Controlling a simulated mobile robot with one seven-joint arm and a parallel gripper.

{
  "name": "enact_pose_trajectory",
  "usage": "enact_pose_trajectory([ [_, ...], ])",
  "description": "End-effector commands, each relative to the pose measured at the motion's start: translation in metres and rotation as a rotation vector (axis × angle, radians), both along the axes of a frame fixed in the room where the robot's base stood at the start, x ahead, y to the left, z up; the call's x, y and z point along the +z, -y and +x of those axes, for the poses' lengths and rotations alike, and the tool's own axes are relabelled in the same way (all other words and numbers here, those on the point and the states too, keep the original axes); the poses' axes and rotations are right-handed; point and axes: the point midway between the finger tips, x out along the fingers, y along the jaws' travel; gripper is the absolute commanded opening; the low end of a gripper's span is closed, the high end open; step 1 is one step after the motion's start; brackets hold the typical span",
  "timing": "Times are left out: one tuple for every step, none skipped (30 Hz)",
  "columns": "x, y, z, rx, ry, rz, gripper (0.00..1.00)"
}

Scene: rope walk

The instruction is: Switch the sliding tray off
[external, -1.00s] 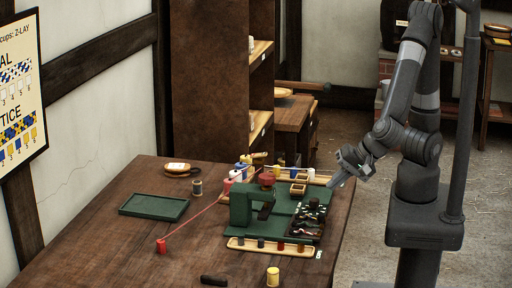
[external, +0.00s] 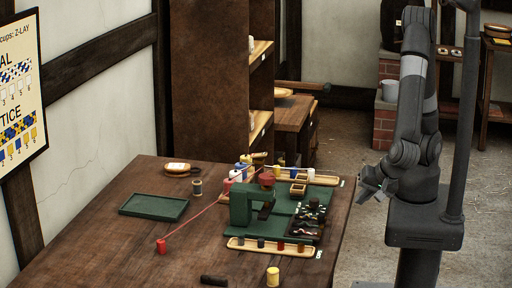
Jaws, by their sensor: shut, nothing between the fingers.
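A green machine (external: 241,208) stands on the brown table. A dark tray (external: 305,232) with several small pieces lies at the right of its green base, near the table's right edge. A separate flat green tray (external: 154,207) lies at the left of the table. I cannot tell which of these is the sliding tray, and no switch is clear at this size. My gripper (external: 362,198) is shut and empty, beyond the table's right edge and apart from the machine and both trays.
A red line runs from the machine to a red block (external: 161,246). A wooden rack of spools (external: 270,246) lies in front of the machine. The table's left front is mostly clear.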

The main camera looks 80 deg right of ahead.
Motion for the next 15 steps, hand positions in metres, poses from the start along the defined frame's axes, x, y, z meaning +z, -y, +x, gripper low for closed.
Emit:
enact_pose_trajectory([
  [-0.008, 0.004, 0.004, -0.003, -0.001, -0.005, 0.00],
  [-0.013, 0.006, 0.007, -0.002, -0.002, -0.006, 0.00],
  [-0.019, 0.008, 0.012, -0.001, -0.002, -0.007, 0.00],
  [-0.024, 0.010, 0.015, -0.003, -0.002, -0.007, 0.00],
  [-0.030, 0.012, 0.018, -0.002, -0.003, -0.007, 0.00],
  [-0.037, 0.014, 0.023, -0.002, -0.002, -0.006, 0.00],
  [-0.042, 0.017, 0.026, -0.003, -0.002, -0.007, 0.00],
  [-0.047, 0.019, 0.030, -0.001, -0.003, -0.006, 0.00],
  [-0.054, 0.021, 0.034, -0.002, -0.002, -0.007, 0.00],
  [-0.058, 0.022, 0.037, -0.001, -0.003, -0.006, 0.00],
  [-0.063, 0.024, 0.040, -0.002, -0.002, -0.004, 0.00],
  [-0.068, 0.026, 0.044, -0.001, -0.002, -0.006, 0.00],
  [-0.071, 0.027, 0.046, -0.002, -0.003, -0.004, 0.00],
  [-0.069, 0.024, 0.053, -0.004, 0.000, 0.001, 0.00],
  [-0.069, 0.023, 0.060, -0.003, 0.000, 0.001, 0.00],
])
